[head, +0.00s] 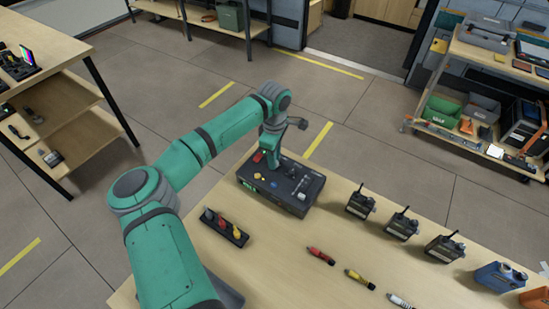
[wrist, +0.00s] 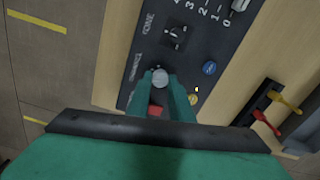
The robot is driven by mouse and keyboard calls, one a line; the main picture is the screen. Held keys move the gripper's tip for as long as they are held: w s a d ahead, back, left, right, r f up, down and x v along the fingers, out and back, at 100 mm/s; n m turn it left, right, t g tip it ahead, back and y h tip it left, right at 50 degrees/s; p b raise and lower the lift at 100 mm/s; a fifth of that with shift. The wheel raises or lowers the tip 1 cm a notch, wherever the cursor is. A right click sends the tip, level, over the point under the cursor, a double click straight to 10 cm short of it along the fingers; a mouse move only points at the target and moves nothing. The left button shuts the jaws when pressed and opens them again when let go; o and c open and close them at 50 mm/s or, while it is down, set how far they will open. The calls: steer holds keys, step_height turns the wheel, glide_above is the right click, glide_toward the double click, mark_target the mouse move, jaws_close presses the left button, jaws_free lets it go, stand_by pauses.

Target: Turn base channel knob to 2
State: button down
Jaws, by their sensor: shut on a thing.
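The dark base unit (head: 293,196) lies on the wooden table, below my gripper (head: 271,163). In the wrist view, the two green fingers of my gripper (wrist: 161,88) point down at the unit's panel (wrist: 184,62). They are shut on a round grey knob (wrist: 159,76), taken as the channel knob, near the panel's edge. Small white lettering runs beside it, too blurred to read surely. The fingers hide the knob's sides, and I cannot tell its setting. In the head view my gripper covers the knob.
On the panel, a blue button (wrist: 209,68), a yellow button (wrist: 193,99) and a numbered slider (wrist: 239,5) are near.

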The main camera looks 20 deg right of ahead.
stand_by(0.4)
steer(key=c, duration=1.6)
jaws_free()
steer(key=shift+o, duration=0.2)
steer(key=shift+r, duration=0.1)
step_height(320, 180, up, 11)
